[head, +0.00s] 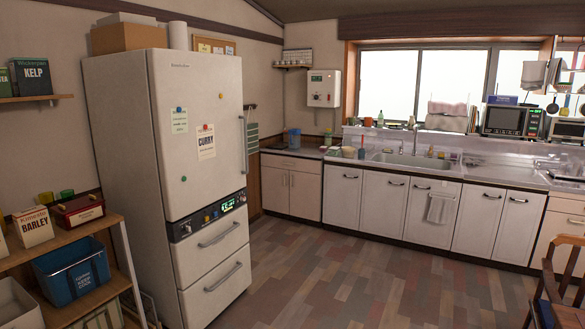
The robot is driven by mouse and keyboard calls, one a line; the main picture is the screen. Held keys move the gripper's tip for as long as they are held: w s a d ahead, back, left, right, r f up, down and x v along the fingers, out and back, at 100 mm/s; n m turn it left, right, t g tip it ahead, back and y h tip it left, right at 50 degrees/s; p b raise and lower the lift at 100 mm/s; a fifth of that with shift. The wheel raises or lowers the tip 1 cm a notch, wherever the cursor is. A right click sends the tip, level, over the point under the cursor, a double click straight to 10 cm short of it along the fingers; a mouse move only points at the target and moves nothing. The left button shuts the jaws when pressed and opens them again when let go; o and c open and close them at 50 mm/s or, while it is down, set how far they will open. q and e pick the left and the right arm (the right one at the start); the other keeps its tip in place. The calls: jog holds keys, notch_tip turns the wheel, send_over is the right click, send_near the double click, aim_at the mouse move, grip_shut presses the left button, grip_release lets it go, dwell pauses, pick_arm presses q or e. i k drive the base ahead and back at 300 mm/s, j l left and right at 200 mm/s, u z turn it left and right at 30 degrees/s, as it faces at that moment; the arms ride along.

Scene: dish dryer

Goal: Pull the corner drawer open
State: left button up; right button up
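The corner drawer (291,163) is a pale front at the top of the corner cabinet (289,194), beneath the counter at the back, right of the fridge. It appears shut, flush with the cabinet face. A small dark handle shows on it. Two cabinet doors sit below it, also shut. Neither of my grippers is in the head view, so their state is hidden.
A tall white fridge (168,160) stands at the left. A wooden shelf (84,228) with boxes and a blue bin (73,273) is at the near left. The tiled floor (340,280) is clear up to the cabinets. A wooden chair (553,290) stands at the right.

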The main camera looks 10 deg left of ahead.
aim_at(271, 160)
jog(key=i, duration=6.55)
jog(key=j+u, duration=0.05)
jog(key=j, duration=0.25)
